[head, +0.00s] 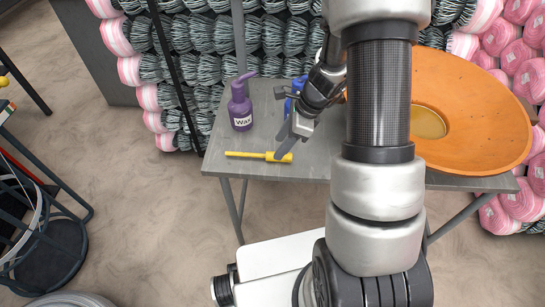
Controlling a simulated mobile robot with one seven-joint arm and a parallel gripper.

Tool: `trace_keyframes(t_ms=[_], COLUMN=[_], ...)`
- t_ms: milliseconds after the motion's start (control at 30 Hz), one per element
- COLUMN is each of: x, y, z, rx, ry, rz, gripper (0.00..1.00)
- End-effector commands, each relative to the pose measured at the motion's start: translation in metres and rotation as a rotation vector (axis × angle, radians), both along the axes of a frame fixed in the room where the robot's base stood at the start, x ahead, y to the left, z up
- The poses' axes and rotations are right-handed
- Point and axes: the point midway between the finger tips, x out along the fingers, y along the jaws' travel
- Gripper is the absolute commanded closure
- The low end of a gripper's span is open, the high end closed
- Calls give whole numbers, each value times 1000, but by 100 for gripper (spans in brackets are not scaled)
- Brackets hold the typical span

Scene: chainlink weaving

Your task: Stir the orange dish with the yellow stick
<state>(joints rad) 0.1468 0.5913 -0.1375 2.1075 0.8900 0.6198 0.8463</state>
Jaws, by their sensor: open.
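The yellow stick (255,155) lies flat on the grey table near its front left edge, thin at its left end and thicker at its right end. The large orange dish (462,118) rests on the right side of the table, partly hidden behind my arm, with a yellowish round area in its middle. My gripper (287,142) is open, just above or beside the thicker right end of the stick. I cannot tell whether a finger touches the stick.
A purple pump bottle labelled Wax (240,105) stands on the table (217,150) behind the stick. A blue object (297,86) is partly hidden behind my gripper. Stacked rolls of wire mesh (200,70) stand behind the table. A dark basket (40,230) is on the left floor.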

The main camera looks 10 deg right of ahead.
Motion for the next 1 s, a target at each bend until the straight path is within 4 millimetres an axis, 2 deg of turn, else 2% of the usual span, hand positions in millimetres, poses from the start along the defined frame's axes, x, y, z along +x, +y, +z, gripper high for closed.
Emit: trace_keyframes(t_ms=[300,533,567,800,1000], x=[4,5,5,5,5], y=[16,17,17,17,17], z=[-43,-44,-44,-44,-43], rx=[1,0,0,0,0], ry=[2,1,1,1,1], rz=[2,1,1,1,1], gripper=[56,56,57,98,100])
